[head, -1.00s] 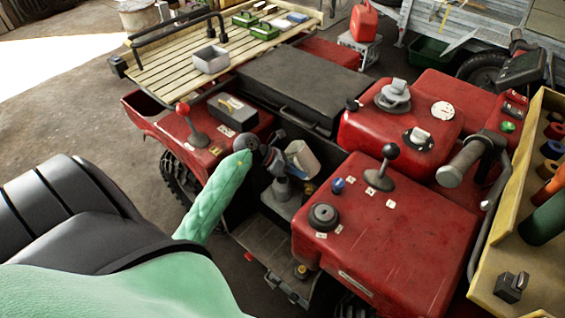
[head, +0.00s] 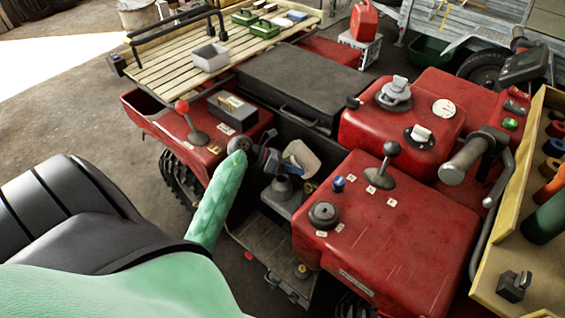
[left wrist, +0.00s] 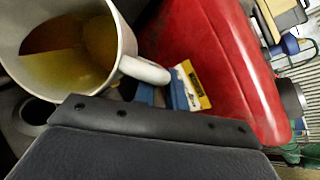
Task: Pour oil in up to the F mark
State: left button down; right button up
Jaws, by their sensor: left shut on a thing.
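In the left wrist view the jug (left wrist: 127,45) shows from above, with yellow oil (left wrist: 75,70) inside. Its handle (left wrist: 146,70) points toward the blue gripper parts. I cannot see a stream of oil, the filler opening or the F mark. My right gripper is not in view.
Red panels with a black-knobbed lever (head: 390,150) and a red-knobbed lever (head: 183,108) flank the gap. A slatted rack (head: 165,68) lies behind. A wooden tray (head: 485,270) stands at right.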

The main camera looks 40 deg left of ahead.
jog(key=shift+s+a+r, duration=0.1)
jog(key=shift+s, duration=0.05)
pick_arm(q)
jog(key=shift+a+h, duration=0.15)
jog(key=shift+h, duration=0.35)
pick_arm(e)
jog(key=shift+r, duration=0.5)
pick_arm(q)
jog(key=shift+r, duration=0.1)
jog(key=shift+a+r+t, duration=0.15)
jog(key=shift+r+t, duration=0.1)
jog(key=shift+t, duration=0.05)
jog(key=shift+s, duration=0.1)
jog(key=shift+r+h, duration=0.1)
jog(key=shift+h, duration=0.2)
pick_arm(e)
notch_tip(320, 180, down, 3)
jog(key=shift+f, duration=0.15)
pick_arm(q)
jog(key=shift+w+d+r+p, duration=0.15)
jog(key=shift+w+d+p, duration=0.05)
jog(key=shift+d+p, duration=0.2)
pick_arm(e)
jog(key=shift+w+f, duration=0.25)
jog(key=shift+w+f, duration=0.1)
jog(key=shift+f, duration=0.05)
